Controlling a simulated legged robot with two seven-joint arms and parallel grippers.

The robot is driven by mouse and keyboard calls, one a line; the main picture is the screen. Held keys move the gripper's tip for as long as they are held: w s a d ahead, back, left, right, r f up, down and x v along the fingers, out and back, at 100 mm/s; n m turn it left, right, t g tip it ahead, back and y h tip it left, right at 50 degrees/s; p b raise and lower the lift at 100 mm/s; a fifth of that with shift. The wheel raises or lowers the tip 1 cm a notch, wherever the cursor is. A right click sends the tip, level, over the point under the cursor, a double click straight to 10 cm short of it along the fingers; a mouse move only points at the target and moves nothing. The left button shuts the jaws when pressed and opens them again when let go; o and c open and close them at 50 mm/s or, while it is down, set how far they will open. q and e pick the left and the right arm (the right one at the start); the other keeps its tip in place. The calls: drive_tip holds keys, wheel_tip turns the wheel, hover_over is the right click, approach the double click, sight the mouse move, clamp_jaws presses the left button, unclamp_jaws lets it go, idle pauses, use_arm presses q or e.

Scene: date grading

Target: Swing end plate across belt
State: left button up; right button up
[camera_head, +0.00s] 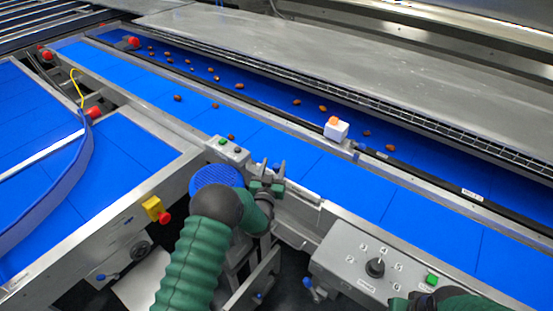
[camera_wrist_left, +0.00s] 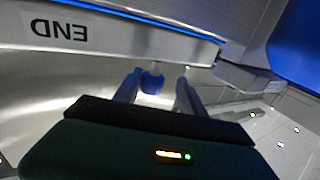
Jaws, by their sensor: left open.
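The end plate (camera_wrist_left: 110,40) is a bare metal plate marked END, upside down in the left wrist view. A blue knob (camera_wrist_left: 152,80) shows between and beyond the fingers of my left gripper (camera_wrist_left: 156,78), which is open and empty. I cannot tell whether the fingers touch anything. In the head view my left gripper (camera_head: 268,170) is over the near side rail of the long blue belt (camera_head: 335,178); the knob is hidden there. My right arm shows at the bottom right, and its fingers cannot be made out.
A grey control box (camera_head: 340,262) with a black dial and green button stands on the right. A white block with an orange top (camera_head: 336,129) sits on the divider rail. Several brown dates lie on the far belt lane.

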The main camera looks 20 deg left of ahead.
use_arm(q)
drive_tip(key=shift+w+a, duration=0.15)
drive_tip(key=shift+w, duration=0.6)
drive_tip(key=shift+w+r, duration=0.1)
drive_tip(key=shift+w, duration=0.25)
drive_tip(key=shift+w+d+r, duration=0.1)
drive_tip(key=shift+w+d, duration=0.15)
drive_tip(key=shift+d, duration=0.2)
drive_tip(key=shift+w+d, duration=0.15)
drive_tip(key=shift+d, duration=0.4)
drive_tip(key=shift+a, duration=0.6)
drive_tip(key=c, duration=0.8)
drive_tip(key=shift+c, duration=0.9)
drive_tip(key=shift+d, duration=0.25)
clamp_jaws()
use_arm(e)
drive_tip(key=shift+s+d, duration=0.1)
drive_tip(key=shift+d, duration=0.45)
use_arm(q)
drive_tip(key=shift+a, duration=0.1)
use_arm(e)
drive_tip(key=shift+a, duration=0.15)
